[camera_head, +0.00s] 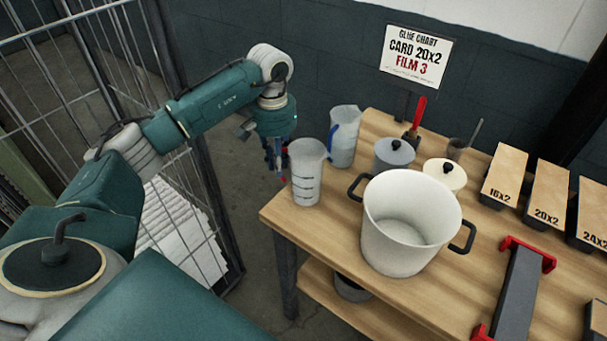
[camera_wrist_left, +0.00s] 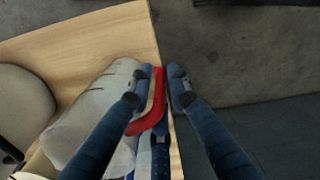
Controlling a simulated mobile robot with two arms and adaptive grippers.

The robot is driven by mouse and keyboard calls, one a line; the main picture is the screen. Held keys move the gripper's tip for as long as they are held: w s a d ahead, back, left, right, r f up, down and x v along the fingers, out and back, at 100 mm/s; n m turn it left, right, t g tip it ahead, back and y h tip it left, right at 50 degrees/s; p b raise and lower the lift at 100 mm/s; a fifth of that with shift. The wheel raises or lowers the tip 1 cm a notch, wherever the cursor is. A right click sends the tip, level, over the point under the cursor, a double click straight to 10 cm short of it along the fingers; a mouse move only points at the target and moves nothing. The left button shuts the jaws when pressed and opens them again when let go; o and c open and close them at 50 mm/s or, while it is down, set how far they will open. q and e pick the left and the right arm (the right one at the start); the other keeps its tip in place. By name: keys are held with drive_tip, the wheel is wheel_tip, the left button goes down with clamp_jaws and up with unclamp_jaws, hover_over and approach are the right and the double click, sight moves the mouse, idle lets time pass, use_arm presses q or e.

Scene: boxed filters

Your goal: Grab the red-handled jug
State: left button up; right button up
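The red-handled jug (camera_head: 307,174) is a clear, marked beaker standing upright at the table's left corner. Its handle faces left, toward my left gripper (camera_head: 276,166), which hangs down beside it. In the left wrist view, the red handle (camera_wrist_left: 159,100) lies between the fingertips of my left gripper (camera_wrist_left: 160,72). The handle fills nearly all the narrow gap, and one finger is on the jug-body side. The fingers look shut on the handle. The jug's body (camera_wrist_left: 98,105) is partly hidden by a finger. My right gripper is not in view.
A blue-handled jug (camera_head: 344,138) stands just behind. A big white pot (camera_head: 408,222) with black handles is close on the right. Lids (camera_head: 394,153), a red-handled tool (camera_head: 418,115) and labelled boxes (camera_head: 504,176) lie farther off. A wire cage (camera_head: 205,190) stands left.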

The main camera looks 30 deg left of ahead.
use_arm(q)
clamp_jaws()
drive_tip(key=shift+r, duration=0.1)
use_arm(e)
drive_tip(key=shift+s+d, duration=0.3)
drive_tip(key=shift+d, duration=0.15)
use_arm(q)
drive_tip(key=shift+r, duration=0.1)
